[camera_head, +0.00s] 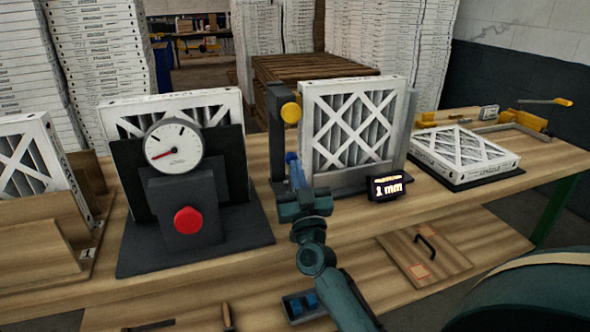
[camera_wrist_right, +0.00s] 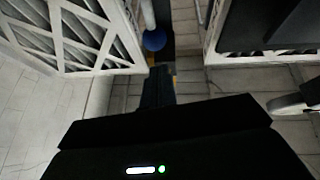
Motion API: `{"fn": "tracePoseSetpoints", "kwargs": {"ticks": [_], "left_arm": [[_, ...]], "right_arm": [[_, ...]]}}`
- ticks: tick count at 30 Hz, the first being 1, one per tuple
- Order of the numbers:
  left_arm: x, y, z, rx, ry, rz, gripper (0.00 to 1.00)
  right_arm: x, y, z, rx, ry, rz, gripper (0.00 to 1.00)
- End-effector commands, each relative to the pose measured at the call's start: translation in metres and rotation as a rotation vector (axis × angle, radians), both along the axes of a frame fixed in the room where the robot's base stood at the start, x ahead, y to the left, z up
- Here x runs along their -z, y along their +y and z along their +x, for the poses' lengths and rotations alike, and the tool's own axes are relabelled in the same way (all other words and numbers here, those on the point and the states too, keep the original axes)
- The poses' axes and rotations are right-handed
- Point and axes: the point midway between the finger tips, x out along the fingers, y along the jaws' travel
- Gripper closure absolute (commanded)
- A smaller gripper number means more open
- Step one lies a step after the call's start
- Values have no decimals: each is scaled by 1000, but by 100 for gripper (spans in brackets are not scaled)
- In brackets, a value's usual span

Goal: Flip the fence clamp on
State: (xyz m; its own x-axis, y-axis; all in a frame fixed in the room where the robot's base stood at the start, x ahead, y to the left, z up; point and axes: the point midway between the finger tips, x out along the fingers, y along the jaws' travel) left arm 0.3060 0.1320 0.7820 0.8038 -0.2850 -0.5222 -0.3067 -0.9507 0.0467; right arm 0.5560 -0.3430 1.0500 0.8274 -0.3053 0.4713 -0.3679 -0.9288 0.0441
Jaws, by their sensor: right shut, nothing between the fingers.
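At the far right of the bench in the head view, a yellow-handled lever (camera_head: 548,102) lies low beside a metal fence (camera_head: 508,128) with yellow blocks; this looks like the fence clamp, though its exact state is too small to tell. My right gripper (camera_head: 293,162) is shut and empty. It is well to the left of that lever, in front of a fixture holding an upright filter (camera_head: 352,125). In the right wrist view, the shut fingers (camera_wrist_right: 158,88) point towards a blue ball (camera_wrist_right: 154,40) on a pale rod. My left gripper is out of view.
A small display (camera_head: 386,188) reading 1 mm stands right of my right gripper. A dial stand (camera_head: 185,190) with a red button is to the left. A flat filter (camera_head: 465,148) lies on a dark mat. Bare bench (camera_head: 420,205) shows in front.

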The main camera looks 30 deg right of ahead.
Motion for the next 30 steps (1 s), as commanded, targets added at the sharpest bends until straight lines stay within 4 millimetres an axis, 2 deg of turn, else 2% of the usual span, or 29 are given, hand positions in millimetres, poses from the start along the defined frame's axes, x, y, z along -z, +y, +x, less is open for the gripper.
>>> {"fn": "tracePoseSetpoints", "kwargs": {"ticks": [6, 17, 23, 30], "left_arm": [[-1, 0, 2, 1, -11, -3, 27], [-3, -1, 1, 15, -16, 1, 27], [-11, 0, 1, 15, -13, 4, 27], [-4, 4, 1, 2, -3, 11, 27]], "right_arm": [[5, -6, 16, -1, -2, 0, 100], [6, -7, 17, -1, -2, 1, 100], [-4, -10, 31, -1, -2, 0, 100], [-2, -10, 33, -2, -1, 1, 100]]}}
